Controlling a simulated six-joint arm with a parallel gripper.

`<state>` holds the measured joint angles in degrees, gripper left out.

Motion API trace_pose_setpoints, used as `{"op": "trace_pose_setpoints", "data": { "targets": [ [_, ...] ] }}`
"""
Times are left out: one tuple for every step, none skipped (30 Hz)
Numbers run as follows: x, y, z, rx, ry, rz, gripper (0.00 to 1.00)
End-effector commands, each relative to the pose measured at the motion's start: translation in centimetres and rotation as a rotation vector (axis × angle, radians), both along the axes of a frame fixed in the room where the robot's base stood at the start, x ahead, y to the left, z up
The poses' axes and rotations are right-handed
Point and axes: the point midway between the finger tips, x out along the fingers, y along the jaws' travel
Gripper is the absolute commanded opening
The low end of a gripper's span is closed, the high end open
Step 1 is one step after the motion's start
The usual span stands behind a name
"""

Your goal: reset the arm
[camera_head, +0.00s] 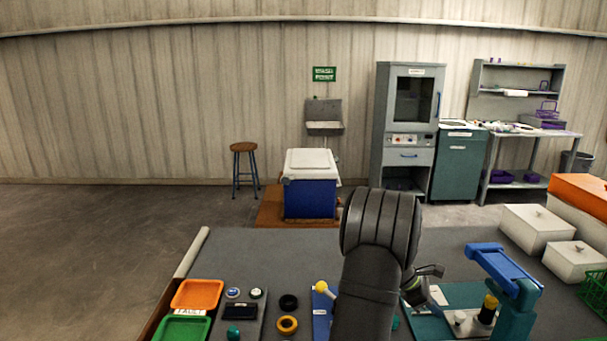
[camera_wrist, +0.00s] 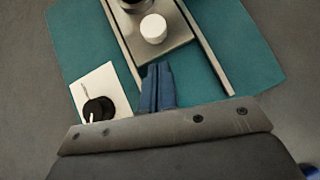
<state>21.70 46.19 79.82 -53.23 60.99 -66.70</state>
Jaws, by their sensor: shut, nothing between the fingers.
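My gripper (camera_wrist: 158,88) shows in the wrist view as two blue fingers side by side, closed together with nothing between them. Its fingertips are over a teal board (camera_wrist: 83,42), just in front of a metal plate (camera_wrist: 172,44) that carries a white round cap (camera_wrist: 153,29). A black knob (camera_wrist: 98,110) on a white panel is left of the fingers. In the head view my dark arm rises from the front edge and hides part of the bench; the gripper is largely hidden there. How far the fingertips are above the board is unclear.
A blue arm-like fixture (camera_head: 505,266) stands right of my arm on the bench. White lidded boxes (camera_head: 535,230) are farther right. An orange tray (camera_head: 197,294), a green tray (camera_head: 182,328) and black and yellow rings (camera_head: 288,325) are left. The grey bench (camera_head: 265,255) is clear behind these.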

Motion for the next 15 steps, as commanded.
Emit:
{"op": "trace_pose_setpoints", "data": {
  "targets": [
    [-0.2, -0.8, 0.1, -0.001, -0.001, -0.003, 0.00],
    [-0.3, -1.1, 0.1, -0.001, -0.001, -0.003, 0.00],
    [-0.4, -1.4, 0.1, -0.002, -0.001, -0.003, 0.00],
    [-0.5, -1.6, 0.1, -0.002, 0.000, -0.004, 0.00],
    [-0.5, -1.8, 0.1, -0.002, 0.000, -0.004, 0.00],
    [-0.6, -2.0, 0.1, -0.002, 0.000, -0.004, 0.00],
    [-0.6, -2.1, 0.1, -0.002, 0.000, -0.004, 0.00],
    [-0.6, -2.2, 0.1, -0.002, 0.000, -0.004, 0.00],
    [-0.6, -2.3, 0.1, -0.002, 0.000, -0.004, 0.00],
    [-0.7, -2.3, 0.1, -0.002, 0.001, -0.003, 0.00],
    [-0.7, -2.3, 0.1, -0.002, 0.001, -0.003, 0.00],
    [-0.7, -2.3, 0.1, -0.002, 0.001, -0.003, 0.00],
    [-0.6, -2.3, 0.1, -0.002, 0.000, -0.002, 0.00],
    [-0.6, -2.3, 0.1, -0.002, 0.000, -0.002, 0.00],
    [-0.6, -2.3, 0.1, -0.002, 0.000, -0.002, 0.00]
  ]
}}
